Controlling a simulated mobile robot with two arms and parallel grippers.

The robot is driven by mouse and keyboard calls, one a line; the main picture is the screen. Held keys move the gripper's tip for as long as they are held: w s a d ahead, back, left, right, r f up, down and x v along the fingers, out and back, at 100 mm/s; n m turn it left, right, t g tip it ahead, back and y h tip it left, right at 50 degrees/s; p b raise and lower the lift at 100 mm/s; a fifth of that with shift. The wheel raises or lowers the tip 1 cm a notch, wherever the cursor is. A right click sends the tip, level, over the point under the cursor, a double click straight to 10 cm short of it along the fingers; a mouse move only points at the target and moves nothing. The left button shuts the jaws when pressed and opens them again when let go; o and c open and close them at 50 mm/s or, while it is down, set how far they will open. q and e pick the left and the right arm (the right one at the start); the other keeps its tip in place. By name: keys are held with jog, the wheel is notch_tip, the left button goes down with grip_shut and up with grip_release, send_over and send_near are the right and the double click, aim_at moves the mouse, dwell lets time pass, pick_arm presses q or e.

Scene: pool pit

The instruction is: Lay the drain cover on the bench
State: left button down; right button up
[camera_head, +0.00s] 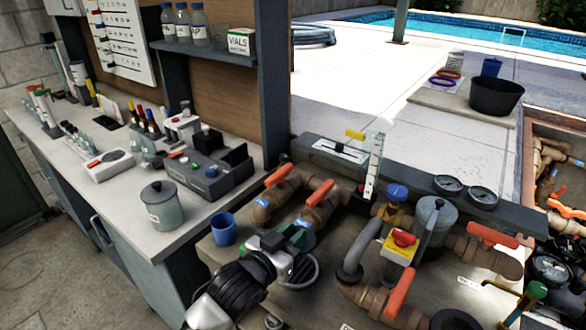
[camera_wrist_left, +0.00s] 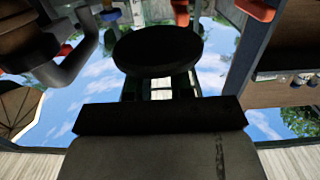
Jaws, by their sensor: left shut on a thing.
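My left gripper (camera_head: 298,238) is low in the middle of the head view, above the pipework ledge and right of the bench. It is shut on a dark round disc (camera_wrist_left: 157,50), which I take to be the drain cover. The disc shows as a black silhouette in front of the jaws in the left wrist view. In the head view only a dark blue-grey part shows beside the jaws, and the hand hides much of it. The bench (camera_head: 130,192) is the pale counter on the left. My right gripper does not show.
A lidded grey canister (camera_head: 163,206) stands at the bench's near end, with a dark test unit (camera_head: 208,170) behind it. A blue cup (camera_head: 223,229) stands beside the bench. Pipes with orange-handled valves (camera_head: 399,292) crowd the right. The bench's front strip is mostly clear.

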pick_arm(q)
jog(key=shift+s+a, duration=0.25)
jog(key=shift+s, duration=0.2)
jog(key=s+a+f+n+t+y, duration=0.3)
jog(key=s+a+n+y, duration=0.4)
jog(key=s+a, duration=0.8)
jog(key=a+y, duration=0.3)
jog(key=shift+a+f, duration=0.2)
